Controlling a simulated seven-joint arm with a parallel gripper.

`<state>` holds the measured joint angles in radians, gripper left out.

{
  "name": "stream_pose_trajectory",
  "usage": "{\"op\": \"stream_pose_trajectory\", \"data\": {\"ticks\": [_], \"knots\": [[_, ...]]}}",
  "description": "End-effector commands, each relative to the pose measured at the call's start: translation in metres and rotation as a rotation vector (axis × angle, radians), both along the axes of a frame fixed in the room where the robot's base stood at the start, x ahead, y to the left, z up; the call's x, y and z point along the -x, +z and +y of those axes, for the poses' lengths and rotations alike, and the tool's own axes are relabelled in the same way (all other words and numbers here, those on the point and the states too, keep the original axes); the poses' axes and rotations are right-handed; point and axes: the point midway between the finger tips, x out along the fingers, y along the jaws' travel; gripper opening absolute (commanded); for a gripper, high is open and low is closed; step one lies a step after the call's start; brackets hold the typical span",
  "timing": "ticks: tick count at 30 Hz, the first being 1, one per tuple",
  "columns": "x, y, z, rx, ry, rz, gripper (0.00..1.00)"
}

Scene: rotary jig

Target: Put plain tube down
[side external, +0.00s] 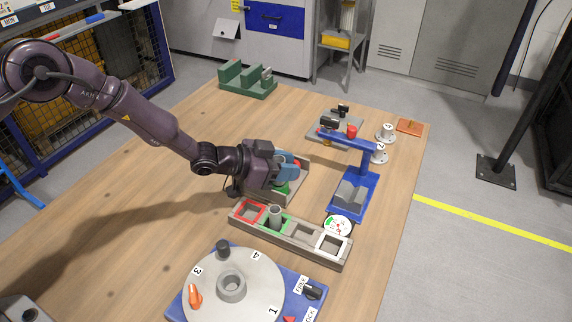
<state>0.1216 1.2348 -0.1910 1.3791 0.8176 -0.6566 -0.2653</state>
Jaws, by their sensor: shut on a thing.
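My gripper (285,172) is over the small tray (300,190) in the middle of the table, behind the row of coloured compartments. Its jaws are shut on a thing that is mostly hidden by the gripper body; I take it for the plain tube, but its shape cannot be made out. Red and green parts show close around the fingers, in or over the tray.
The rotary disc (258,268) with a grey ring (231,287), an orange part (195,296) and a black knob (222,248) is in front. A blue stand (355,190) rises right of the gripper. A green block (247,84) is at the back.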

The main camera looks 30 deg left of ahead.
Motion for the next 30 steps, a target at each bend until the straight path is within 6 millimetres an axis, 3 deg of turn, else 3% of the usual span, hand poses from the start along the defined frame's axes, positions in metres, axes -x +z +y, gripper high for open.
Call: {"op": "stream_pose_trajectory", "data": {"ticks": [7, 8, 11, 21, 30], "knots": [[0.000, -0.004, 0.000, 0.001, 0.000, 0.001, 0.02], [0.000, -0.004, 0.000, 0.000, 0.000, 0.000, 0.32], [0.000, -0.004, 0.000, 0.000, 0.000, 0.000, 0.55], [0.000, -0.003, -0.001, 0.000, -0.001, 0.000, 0.55], [0.028, 0.012, 0.029, 0.000, 0.003, 0.001, 0.55]]}}
